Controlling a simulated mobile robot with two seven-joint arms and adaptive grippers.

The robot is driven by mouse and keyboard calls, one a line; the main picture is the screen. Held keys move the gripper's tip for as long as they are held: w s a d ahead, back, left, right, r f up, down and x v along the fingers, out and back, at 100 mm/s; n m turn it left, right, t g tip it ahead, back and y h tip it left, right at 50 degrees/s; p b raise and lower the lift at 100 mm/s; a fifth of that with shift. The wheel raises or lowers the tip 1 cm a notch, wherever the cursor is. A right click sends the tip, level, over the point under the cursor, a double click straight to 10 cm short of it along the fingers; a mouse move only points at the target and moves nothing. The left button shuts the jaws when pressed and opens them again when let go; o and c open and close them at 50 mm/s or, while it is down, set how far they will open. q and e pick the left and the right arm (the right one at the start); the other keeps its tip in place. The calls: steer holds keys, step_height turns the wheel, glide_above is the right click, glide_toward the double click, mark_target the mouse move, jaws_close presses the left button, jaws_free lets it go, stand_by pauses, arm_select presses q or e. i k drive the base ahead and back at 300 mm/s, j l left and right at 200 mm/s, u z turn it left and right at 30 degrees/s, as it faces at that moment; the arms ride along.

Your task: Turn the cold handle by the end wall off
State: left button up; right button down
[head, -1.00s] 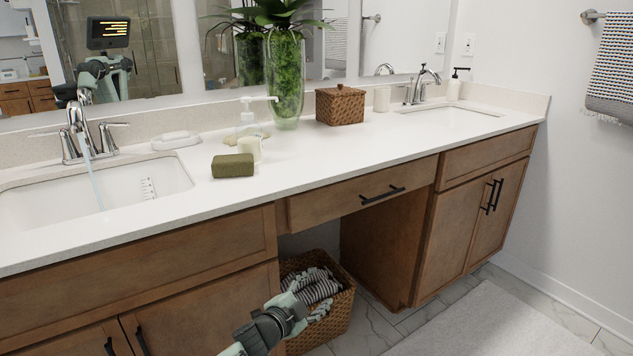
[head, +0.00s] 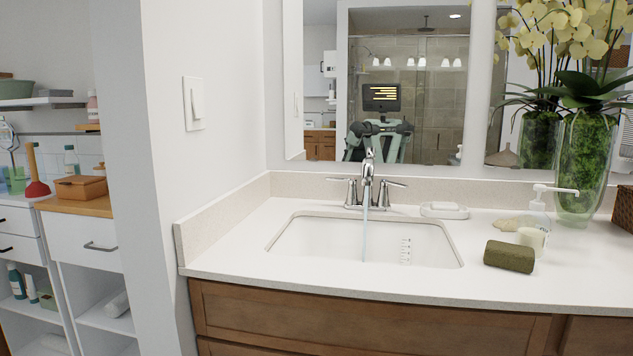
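The chrome faucet (head: 367,182) stands behind the left sink, and a stream of water (head: 365,225) runs from its spout into the white basin (head: 310,236). Its left lever handle (head: 349,190) is on the side towards the end wall (head: 215,110) and points left. The right lever handle (head: 386,189) points right. Which of them is cold is not marked legibly. Neither of my grippers shows in the head view; my body shows only as a reflection in the mirror.
A clear measuring cup appears to sit in the basin. The counter's front edge (head: 360,290) is clear.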

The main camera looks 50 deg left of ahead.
mark_target(382, 182)
steer(key=i+j+u, duration=0.1)
steer(key=u, duration=0.35)
steer(key=i+u, duration=0.25)
steer(key=u, duration=0.15)
steer(key=i+u, duration=0.15)
steer(key=u, duration=0.3)
steer(key=i+l, duration=0.15)
steer(key=i, duration=0.4)
steer(key=k+j+u, duration=0.2)
steer(key=k+j, duration=0.4)
steer(key=k, duration=0.15)
